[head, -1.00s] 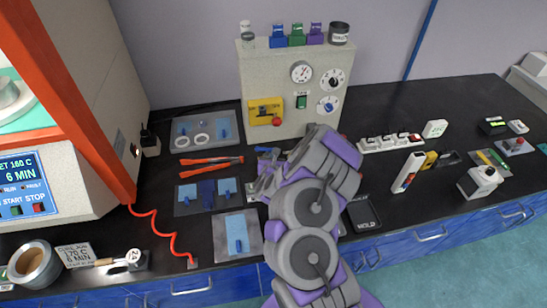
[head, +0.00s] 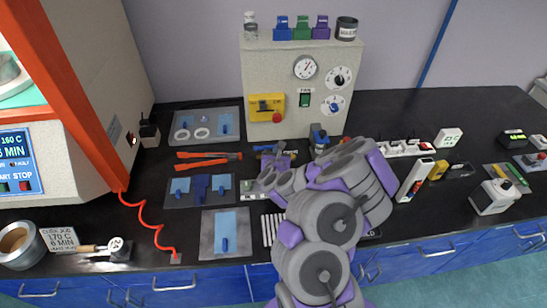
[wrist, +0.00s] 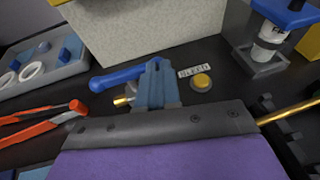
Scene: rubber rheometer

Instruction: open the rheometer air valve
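The air valve has a long blue lever (wrist: 112,79) and a brass end (wrist: 122,101), low in front of the beige panel box. In the wrist view the lever lies roughly sideways, its free end to the left. A small blue part of it shows in the head view (head: 264,148). My gripper (wrist: 158,122) shows as a dark edge with purple below, just on the near side of the valve. The gripper's opening is hidden. My arm covers much of this area in the head view (head: 282,160).
A yellow button beside a BLEED label (wrist: 194,71) is right of the valve. The panel box (head: 262,65) with gauge and knobs (head: 335,104) stands behind. Orange-handled pliers (head: 208,160) lie left. A blue-topped bottle in a holder (head: 319,140) stands right.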

